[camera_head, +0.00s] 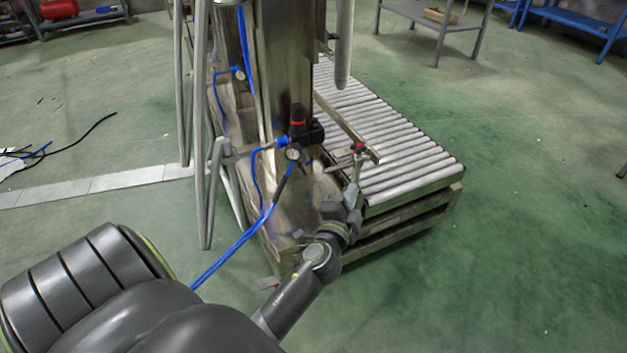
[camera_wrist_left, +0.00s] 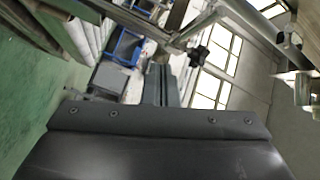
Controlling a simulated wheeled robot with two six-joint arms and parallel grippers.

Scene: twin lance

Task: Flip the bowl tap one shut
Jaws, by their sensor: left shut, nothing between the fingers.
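My left gripper (camera_head: 357,172) reaches in beside the metal column, its fingers shut and empty; they also show in the wrist view (camera_wrist_left: 161,85). Just above its tips in the head view is a small red-and-black knob (camera_head: 358,147); I cannot tell whether they touch. To the left, on the column, sits a black unit with a red band (camera_head: 298,122), with a round gauge (camera_head: 293,154) and blue hose below it. I cannot tell which part is bowl tap one or how its lever stands. A black star-shaped knob (camera_wrist_left: 199,55) shows in the wrist view. My right gripper is not in view.
A roller conveyor (camera_head: 400,150) on a wooden frame stands right of the metal column (camera_head: 285,70). Grey posts (camera_head: 200,120) rise on the left. A blue hose (camera_head: 228,258) runs down to the lower left.

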